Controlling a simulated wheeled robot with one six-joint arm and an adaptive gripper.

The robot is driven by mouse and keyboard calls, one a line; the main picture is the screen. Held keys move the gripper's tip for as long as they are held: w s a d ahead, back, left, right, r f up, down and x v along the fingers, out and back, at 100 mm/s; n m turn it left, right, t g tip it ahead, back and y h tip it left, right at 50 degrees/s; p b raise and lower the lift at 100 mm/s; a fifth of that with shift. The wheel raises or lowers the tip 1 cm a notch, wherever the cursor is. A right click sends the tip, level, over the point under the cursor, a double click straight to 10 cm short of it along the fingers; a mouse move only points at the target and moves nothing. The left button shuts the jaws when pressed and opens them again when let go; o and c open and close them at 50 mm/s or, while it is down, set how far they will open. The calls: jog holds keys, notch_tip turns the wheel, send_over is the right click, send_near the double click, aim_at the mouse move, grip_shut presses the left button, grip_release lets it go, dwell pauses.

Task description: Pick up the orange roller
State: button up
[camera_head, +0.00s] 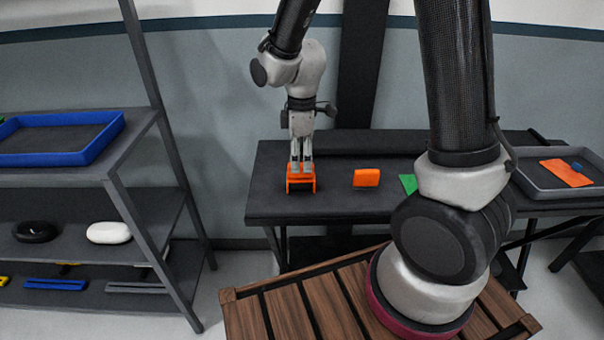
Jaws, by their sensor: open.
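An orange roller-like piece (300,183) with dark parts stands near the left end of the black table (335,206). My gripper (301,168) points straight down right over it, with its fingertips at or just in front of the piece's upper part. The jaws are open; whether they touch the piece cannot be told. A second orange thing (366,177), small and block-like, sits to the right of the gripper on the same table. My fingers hide part of the first orange piece.
A green piece (408,184) lies farther right, partly behind my arm. A grey tray (530,185) holds an orange sheet (567,172) at the right. A shelf at left carries a blue tray (110,130), a black object (36,231) and a white one (109,232).

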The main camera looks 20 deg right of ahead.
aim_at(301, 180)
jog(key=f, duration=0.8)
jog(key=shift+w+f, duration=0.2)
jog(key=shift+f, duration=0.1)
jog(key=shift+a, duration=0.1)
jog(key=c, duration=1.1)
